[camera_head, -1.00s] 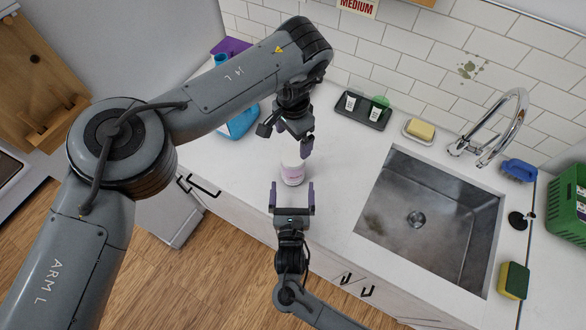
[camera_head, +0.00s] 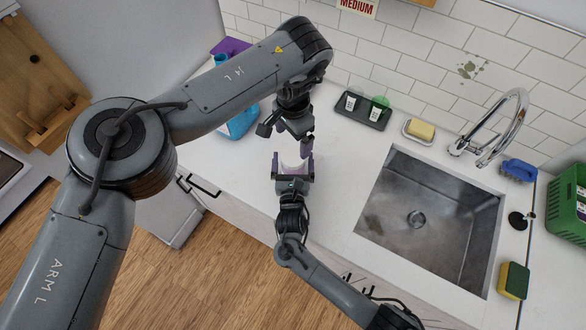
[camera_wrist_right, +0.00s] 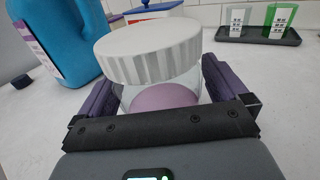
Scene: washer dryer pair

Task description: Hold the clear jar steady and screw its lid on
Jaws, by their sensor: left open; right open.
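The clear jar (camera_wrist_right: 192,92) stands on the counter, with something pale purple inside. Its white ribbed lid (camera_wrist_right: 150,52) sits over its mouth in the right wrist view; I cannot tell whether it is threaded. My right gripper (camera_head: 292,162) is open, its purple fingers on both sides of the jar, and shows no clear contact.
A blue jug (camera_head: 238,122) stands left of the jar. A dark tray (camera_head: 363,115) with small containers and a yellow sponge on a dish (camera_head: 420,130) lie at the back. The metal sink (camera_head: 430,215) opens to the right. The counter between jar and sink is clear.

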